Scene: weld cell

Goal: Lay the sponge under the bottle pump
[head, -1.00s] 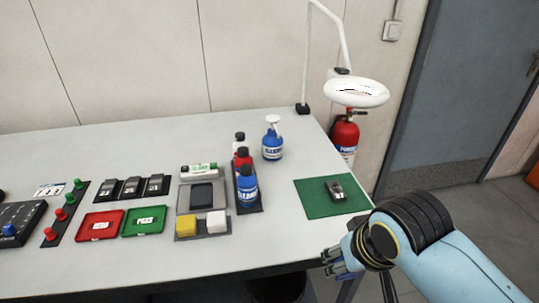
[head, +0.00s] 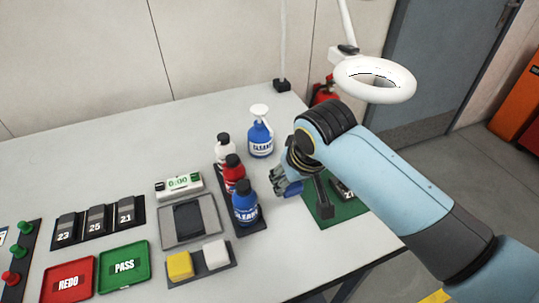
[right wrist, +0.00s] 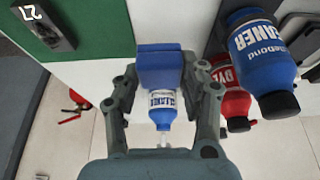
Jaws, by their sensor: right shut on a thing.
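The blue sponge (right wrist: 160,66), a plain block, is between the fingers of my right gripper (right wrist: 164,76). In the head view, my right gripper (head: 290,187) is low over the table between the row of bottles and the green mat, with a bit of the blue sponge (head: 293,189) showing. The bottle pump (head: 261,138), blue with a white top, stands upright on the table beyond the gripper. In the right wrist view the bottle pump (right wrist: 162,102) appears upside down, partly behind the sponge. My left gripper is out of view.
White, red and blue bottles (head: 245,206) stand in a dark rack left of the gripper. A tray (head: 202,272) holds a yellow and a white block. The green mat (head: 317,212) with a small metal device is partly under my right arm. A ring lamp (head: 375,78) hangs above right.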

